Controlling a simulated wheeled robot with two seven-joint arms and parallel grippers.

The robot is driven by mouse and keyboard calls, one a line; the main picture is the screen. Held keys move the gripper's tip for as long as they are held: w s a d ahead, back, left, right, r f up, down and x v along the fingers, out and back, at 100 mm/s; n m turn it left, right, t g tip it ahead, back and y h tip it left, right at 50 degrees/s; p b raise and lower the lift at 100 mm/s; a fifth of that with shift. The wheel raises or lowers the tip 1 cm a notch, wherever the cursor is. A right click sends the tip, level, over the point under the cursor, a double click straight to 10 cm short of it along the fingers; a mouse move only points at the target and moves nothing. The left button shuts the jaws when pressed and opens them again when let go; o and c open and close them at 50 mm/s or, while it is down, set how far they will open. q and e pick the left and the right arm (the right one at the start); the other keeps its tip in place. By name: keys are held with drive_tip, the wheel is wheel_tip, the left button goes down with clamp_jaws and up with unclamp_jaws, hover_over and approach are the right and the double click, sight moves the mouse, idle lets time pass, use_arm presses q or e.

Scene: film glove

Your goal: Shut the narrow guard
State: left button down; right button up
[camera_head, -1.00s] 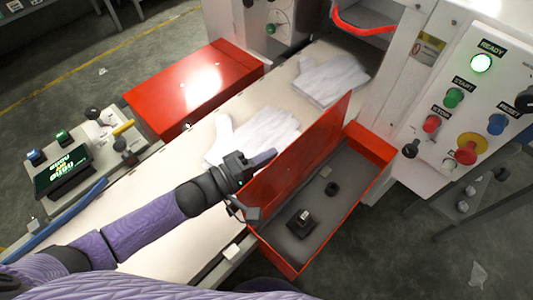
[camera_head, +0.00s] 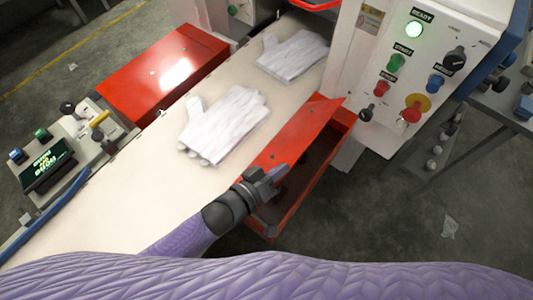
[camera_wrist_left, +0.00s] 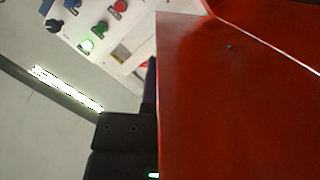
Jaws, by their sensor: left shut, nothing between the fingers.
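The narrow guard is the red box at the conveyor's right edge, with a hinged red lid (camera_head: 300,138) and an open body (camera_head: 325,160) below. The lid is tilted over the body, partly lowered, and a dark gap shows along its right side. My left gripper (camera_head: 278,174) is shut and empty at the lid's near end, and seems to be against it. In the left wrist view the red lid (camera_wrist_left: 240,100) fills the right side, close beside the dark gripper (camera_wrist_left: 125,132). Exact contact is hard to tell. My right gripper is not in view.
Two white gloves (camera_head: 228,120) (camera_head: 292,55) lie on the pale conveyor (camera_head: 130,170). A wider red guard (camera_head: 165,70) is shut at the far left edge. A control panel (camera_head: 425,70) with a lit green lamp stands at right. A small console (camera_head: 65,150) is at left.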

use_arm(q)
drive_tip(key=s+d+f+m+y+b, duration=0.2)
drive_tip(key=s+d+f+m+b, duration=0.1)
drive_tip(key=f, duration=0.5)
drive_tip(key=shift+d+f+m+t+b, duration=0.15)
drive_tip(key=shift+d+m+t+b, duration=0.15)
drive_tip(key=shift+d+m+b, duration=0.5)
drive_tip(key=shift+a, duration=0.2)
